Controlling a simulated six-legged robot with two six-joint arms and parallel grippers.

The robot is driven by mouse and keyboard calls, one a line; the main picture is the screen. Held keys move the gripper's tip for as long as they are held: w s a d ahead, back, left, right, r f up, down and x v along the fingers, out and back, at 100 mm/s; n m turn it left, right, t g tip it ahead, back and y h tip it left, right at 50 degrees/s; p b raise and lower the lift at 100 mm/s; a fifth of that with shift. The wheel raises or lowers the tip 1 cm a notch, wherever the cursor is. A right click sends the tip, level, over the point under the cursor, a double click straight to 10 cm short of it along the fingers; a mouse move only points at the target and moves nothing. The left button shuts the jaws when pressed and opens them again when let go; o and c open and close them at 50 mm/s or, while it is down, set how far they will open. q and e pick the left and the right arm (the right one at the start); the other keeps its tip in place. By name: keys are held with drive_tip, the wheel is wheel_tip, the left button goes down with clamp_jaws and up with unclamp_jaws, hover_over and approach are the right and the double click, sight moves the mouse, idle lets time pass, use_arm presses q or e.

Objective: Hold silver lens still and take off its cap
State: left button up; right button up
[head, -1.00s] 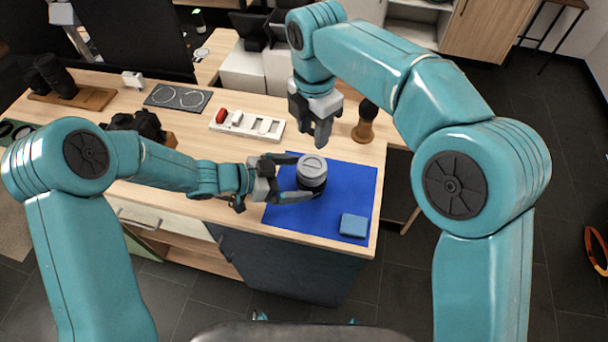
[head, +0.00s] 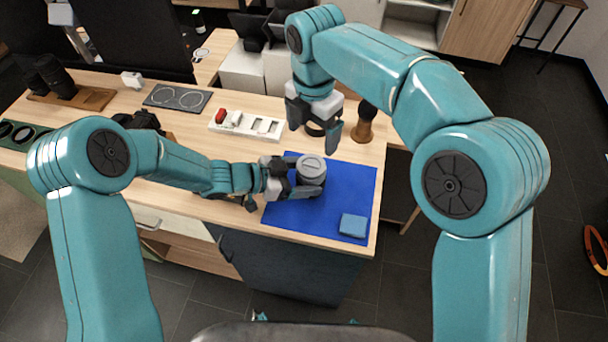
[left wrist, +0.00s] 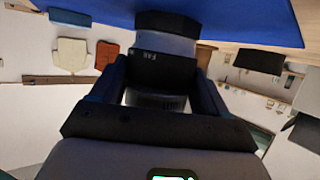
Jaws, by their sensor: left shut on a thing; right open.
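The silver lens (head: 312,179) stands on the blue mat (head: 345,190), with its round grey cap (head: 312,166) on top. My left gripper (head: 306,186) comes in from the left and is shut around the side of the lens. In the left wrist view the lens (left wrist: 165,45) sits between the two fingers, showing a black band and a silver band. My right gripper (head: 314,130) is open and empty, pointing down above the table behind the lens, apart from it.
A blue folded cloth (head: 353,225) lies at the mat's front right. A white tray (head: 246,125) with a red item, a wooden-handled brush (head: 364,122) and a dark pad with rings (head: 178,97) lie behind. A dark camera (head: 140,121) stands at the left.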

sight(311, 165)
drive_tip(key=shift+n, duration=0.6)
drive_tip(key=shift+f, duration=4.75)
drive_tip(key=c, duration=1)
drive_tip(key=shift+c, duration=0.3)
drive_tip(key=shift+r, duration=0.8)
drive_tip(key=shift+r, duration=2.35)
